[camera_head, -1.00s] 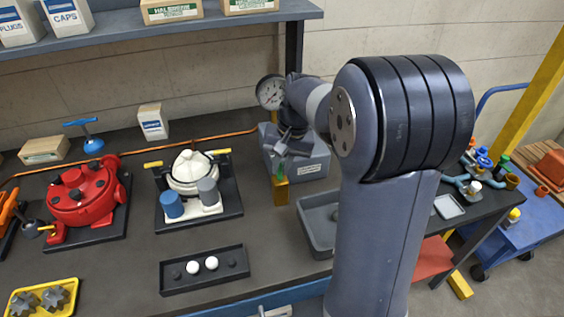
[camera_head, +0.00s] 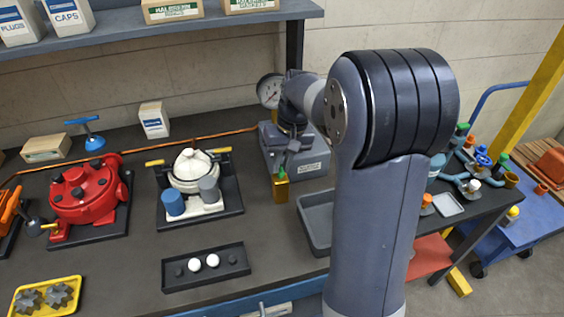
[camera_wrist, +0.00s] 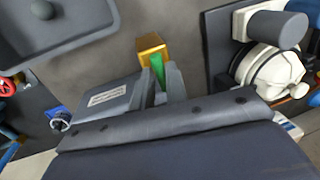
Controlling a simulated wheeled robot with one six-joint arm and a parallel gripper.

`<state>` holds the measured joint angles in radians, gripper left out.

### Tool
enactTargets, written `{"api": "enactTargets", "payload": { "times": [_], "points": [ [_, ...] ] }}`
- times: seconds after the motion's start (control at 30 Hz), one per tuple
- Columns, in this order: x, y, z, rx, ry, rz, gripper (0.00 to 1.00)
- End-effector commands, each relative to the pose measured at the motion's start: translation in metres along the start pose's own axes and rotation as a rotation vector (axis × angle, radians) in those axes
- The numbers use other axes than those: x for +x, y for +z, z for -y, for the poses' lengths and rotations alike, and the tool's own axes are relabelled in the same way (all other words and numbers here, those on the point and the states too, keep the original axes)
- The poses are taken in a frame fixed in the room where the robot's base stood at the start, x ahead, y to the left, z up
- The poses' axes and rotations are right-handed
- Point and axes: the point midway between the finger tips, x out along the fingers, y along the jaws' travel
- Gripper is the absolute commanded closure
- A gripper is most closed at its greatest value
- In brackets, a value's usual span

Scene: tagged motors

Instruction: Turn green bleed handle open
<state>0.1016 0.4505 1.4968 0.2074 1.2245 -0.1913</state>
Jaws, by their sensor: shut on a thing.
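The green bleed handle (camera_wrist: 157,68) sits on a gold-coloured block (camera_wrist: 151,45), and both show in the wrist view just beyond my fingers. In the head view the green handle (camera_head: 282,172) stands over the gold block (camera_head: 281,190), at the front left of a grey labelled base (camera_head: 308,160) with a gauge. My gripper (camera_wrist: 161,82) is shut on the green handle, with one finger on each side of it. In the head view my gripper (camera_head: 285,160) is small and dark, just above the handle. The fingers hide part of the handle.
A round gauge (camera_head: 270,90) stands behind my wrist. A grey tray (camera_head: 316,222) lies right of the gold block, partly behind my arm. A white pump (camera_head: 194,172) on a black plate stands to the left. A black tray (camera_head: 206,268) with white balls lies in front.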

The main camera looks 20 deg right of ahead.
Motion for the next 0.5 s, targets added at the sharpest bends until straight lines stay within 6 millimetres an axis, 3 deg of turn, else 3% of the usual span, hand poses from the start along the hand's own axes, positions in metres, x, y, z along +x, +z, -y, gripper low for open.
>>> {"api": "enactTargets", "payload": {
  "times": [0.07,0.1,0.33,0.5],
  "points": [
    [0.0001,-0.0003,0.0003,-0.001,-0.001,-0.001,1.00],
    [0.0001,-0.0002,0.0003,0.000,-0.001,-0.001,0.85],
    [0.0001,-0.0001,0.0002,0.000,0.000,0.000,0.67],
    [0.0000,-0.0001,0.0001,0.001,0.000,0.000,0.65]
  ]
}}
